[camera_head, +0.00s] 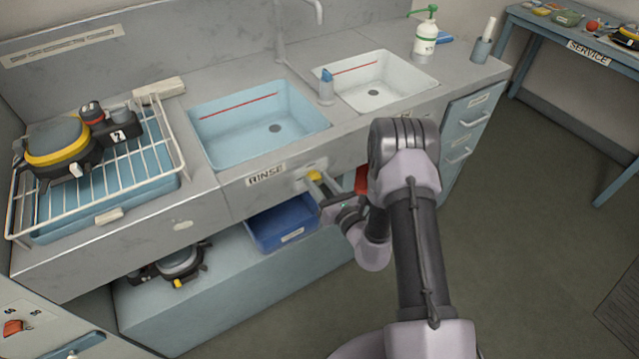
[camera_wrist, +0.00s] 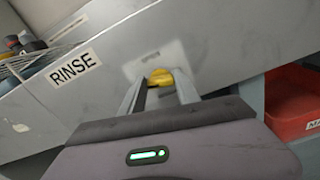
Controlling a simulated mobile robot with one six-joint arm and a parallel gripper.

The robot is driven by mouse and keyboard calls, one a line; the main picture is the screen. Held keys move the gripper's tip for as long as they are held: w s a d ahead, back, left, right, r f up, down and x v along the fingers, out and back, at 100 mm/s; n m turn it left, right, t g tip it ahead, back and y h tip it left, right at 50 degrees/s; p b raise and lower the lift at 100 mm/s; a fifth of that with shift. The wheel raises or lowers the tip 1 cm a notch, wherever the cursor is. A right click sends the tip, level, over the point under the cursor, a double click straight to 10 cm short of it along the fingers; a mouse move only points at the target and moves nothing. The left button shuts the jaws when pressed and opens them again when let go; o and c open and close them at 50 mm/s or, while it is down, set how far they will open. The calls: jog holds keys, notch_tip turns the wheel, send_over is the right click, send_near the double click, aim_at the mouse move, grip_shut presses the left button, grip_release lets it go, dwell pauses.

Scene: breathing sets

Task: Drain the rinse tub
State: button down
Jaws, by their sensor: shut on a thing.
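The rinse tub (camera_head: 225,122) is the light blue left basin, with a red line on its back wall and a dark round drain in its floor. A RINSE label (camera_head: 266,174) is on the counter front below it; the label also shows in the wrist view (camera_wrist: 75,67). A yellow knob (camera_head: 314,176) sits on a pale plate right of the label. My gripper (camera_head: 318,184) is at the counter front, its fingers shut on the yellow knob (camera_wrist: 160,77). The fingers hide the knob's sides. Whether the tub holds water I cannot tell.
A white basin (camera_head: 348,98) is to the right, with a tap between the basins. A wire rack (camera_head: 160,140) bearing a yellow-ringed breathing set stands left. Below the counter are a blue bin (camera_head: 262,238) and a red bin (camera_wrist: 290,105), close to my arm. The floor at right is clear.

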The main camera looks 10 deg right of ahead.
jog(key=shift+n, duration=1.2)
jog(key=c, duration=0.9)
grip_release()
jog(key=p+v, duration=0.2)
jog(key=v, duration=1.5)
jog(key=shift+s+p, duration=0.25)
jog(key=shift+p, duration=0.15)
